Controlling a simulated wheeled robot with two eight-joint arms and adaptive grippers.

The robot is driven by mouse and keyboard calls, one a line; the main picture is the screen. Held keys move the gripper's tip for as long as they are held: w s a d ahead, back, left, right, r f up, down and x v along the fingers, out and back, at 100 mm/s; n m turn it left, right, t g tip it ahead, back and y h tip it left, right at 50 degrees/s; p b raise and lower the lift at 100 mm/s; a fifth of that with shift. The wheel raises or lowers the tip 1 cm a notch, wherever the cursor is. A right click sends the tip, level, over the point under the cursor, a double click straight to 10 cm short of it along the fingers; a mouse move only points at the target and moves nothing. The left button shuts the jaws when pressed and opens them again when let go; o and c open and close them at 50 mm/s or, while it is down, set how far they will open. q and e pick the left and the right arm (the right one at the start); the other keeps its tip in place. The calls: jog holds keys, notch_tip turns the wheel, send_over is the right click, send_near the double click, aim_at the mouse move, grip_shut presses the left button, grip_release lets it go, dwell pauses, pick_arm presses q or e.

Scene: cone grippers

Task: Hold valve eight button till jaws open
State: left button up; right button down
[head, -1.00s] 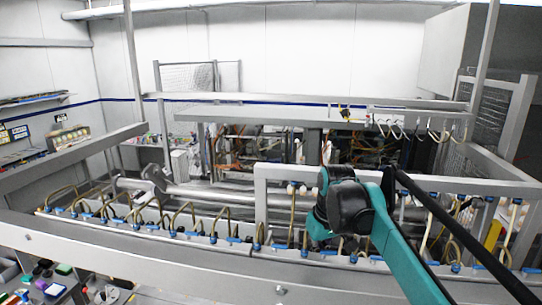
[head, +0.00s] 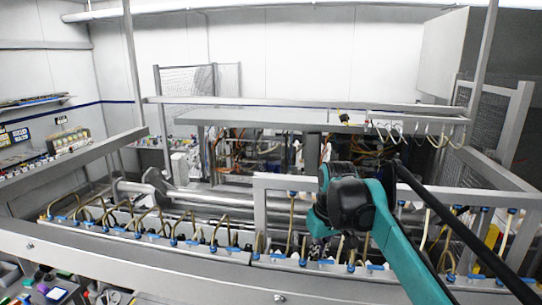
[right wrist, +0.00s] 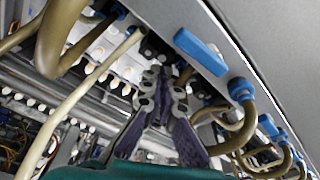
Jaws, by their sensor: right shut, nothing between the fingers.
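A row of valves with blue fittings and brown hoses (head: 172,222) runs along the metal rail. I cannot read any numbers, so I cannot tell which is valve eight. My right gripper (head: 318,250) is low behind the rail, partly hidden by my arm's black joint. In the right wrist view, my right gripper (right wrist: 163,75) is shut and empty, its fingertips close to the valve blocks under the rail. Whether they touch a button cannot be told. A blue lever (right wrist: 201,50) is right of the fingertips, and white valve parts (right wrist: 98,52) are to the left. My left gripper is not in view.
The metal rail (head: 120,248) crosses the front. A white upright frame (head: 260,210) stands left of my right arm. Large silver pipes (head: 220,202) lie behind the valves. Hoses (right wrist: 62,35) crowd the space left of the gripper.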

jog(key=shift+r+p, duration=1.2)
jog(key=shift+r, duration=0.55)
jog(key=shift+a, duration=0.1)
